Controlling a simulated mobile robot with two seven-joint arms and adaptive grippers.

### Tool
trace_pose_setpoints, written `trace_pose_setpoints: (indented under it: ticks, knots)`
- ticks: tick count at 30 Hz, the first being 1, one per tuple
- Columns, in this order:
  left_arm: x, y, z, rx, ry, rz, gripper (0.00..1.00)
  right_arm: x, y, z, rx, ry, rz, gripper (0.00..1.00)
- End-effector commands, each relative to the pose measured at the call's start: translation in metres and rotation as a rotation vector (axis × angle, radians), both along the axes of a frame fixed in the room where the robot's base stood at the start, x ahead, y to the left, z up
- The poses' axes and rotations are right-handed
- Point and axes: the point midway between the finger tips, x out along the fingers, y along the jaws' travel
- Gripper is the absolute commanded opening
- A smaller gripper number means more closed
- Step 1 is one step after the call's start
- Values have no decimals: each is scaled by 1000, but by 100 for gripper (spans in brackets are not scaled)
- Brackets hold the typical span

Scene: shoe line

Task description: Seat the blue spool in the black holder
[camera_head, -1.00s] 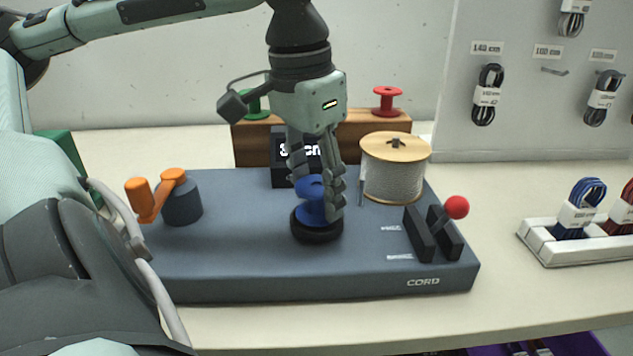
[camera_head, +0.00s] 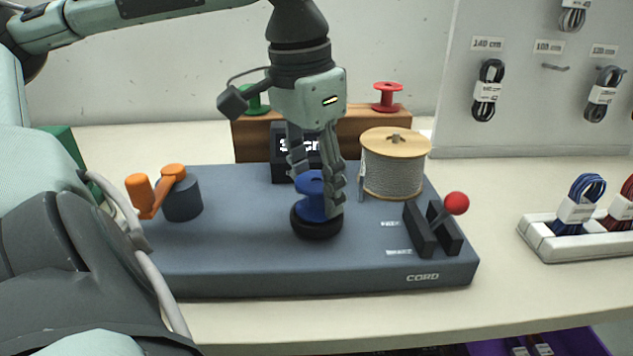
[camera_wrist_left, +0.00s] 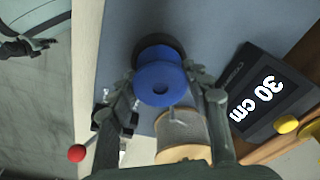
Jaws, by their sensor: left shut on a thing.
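The blue spool (camera_head: 311,198) stands upright at the round black holder (camera_head: 316,224) on the grey machine base. The holder's dark ring shows under the spool's lower flange. I cannot tell whether the spool is fully down in it. My left gripper (camera_head: 318,196) points down from above, shut on the blue spool. In the left wrist view the spool's round top (camera_wrist_left: 160,84) lies between the two fingers, with part of the black holder (camera_wrist_left: 160,46) behind it.
An orange crank (camera_head: 154,190) is at the base's left. A cord reel (camera_head: 392,165) and a red-knobbed lever (camera_head: 450,208) are at its right. A display (camera_head: 283,160) stands behind the gripper. Green (camera_head: 255,100) and red (camera_head: 387,97) spools sit on a wooden rack.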

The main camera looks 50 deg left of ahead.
Motion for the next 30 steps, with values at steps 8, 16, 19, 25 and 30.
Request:
trace_pose_setpoints:
  ticks: [8, 16, 19, 25, 30]
  knots:
    - [0, 0, -5, -1, 0, 0, 19, 0, 0, -2, 0, 0, 0, 40]
    - [0, 0, -11, -1, 0, 0, 19, 0, 0, -4, 0, 0, 0, 40]
    - [0, 0, -13, 0, 0, 0, 19, 0, 0, -5, 0, 0, 0, 40]
    - [0, 0, -12, 0, 0, 0, 57, 0, 0, -4, 0, 0, 0, 40]
    - [0, 0, -11, 0, 0, 0, 57, 0, 0, -4, 0, 0, 0, 40]
